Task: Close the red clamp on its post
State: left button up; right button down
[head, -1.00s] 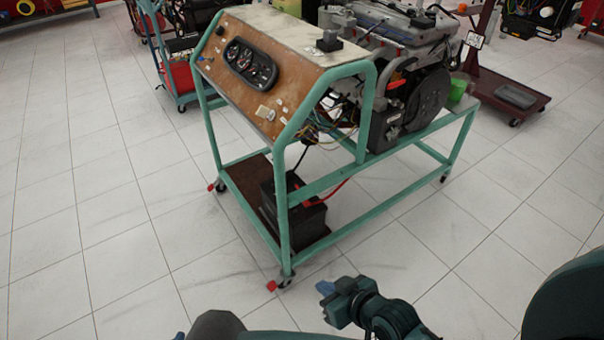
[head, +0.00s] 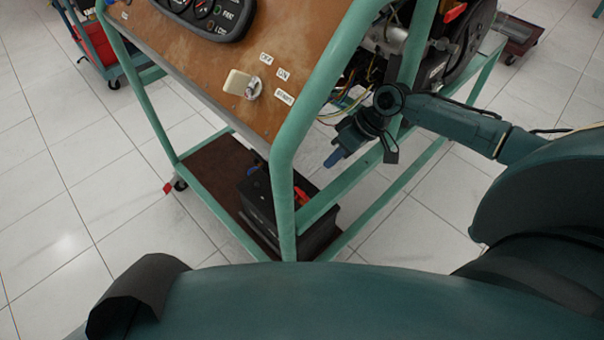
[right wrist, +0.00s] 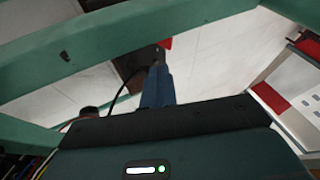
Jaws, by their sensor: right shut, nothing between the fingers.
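The red clamp (head: 302,196) sits at the top of the black battery (head: 258,207), on the low shelf of the green frame. It is small and partly hidden by a green post, so I cannot tell whether its jaws are open or shut, and its post is not clear. My right gripper (head: 333,159) is shut and empty, above and to the right of the clamp, with its blue fingertips pointing down-left. The shut fingers also show in the right wrist view (right wrist: 157,84); a small red patch (right wrist: 166,43) lies beyond their tips, possibly the clamp. My left gripper is not in view.
Green frame tubes (head: 284,150) stand close around my right gripper. The brown instrument panel (head: 205,62) slopes above the battery, with a key switch (head: 243,85). Loose wires (head: 345,106) hang beside the gripper. Pale tiled floor (head: 60,240) is clear at the left.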

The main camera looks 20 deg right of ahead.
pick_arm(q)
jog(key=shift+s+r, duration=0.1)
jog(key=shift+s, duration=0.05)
pick_arm(e)
jog(key=shift+s+r, duration=0.1)
jog(key=shift+s, duration=0.05)
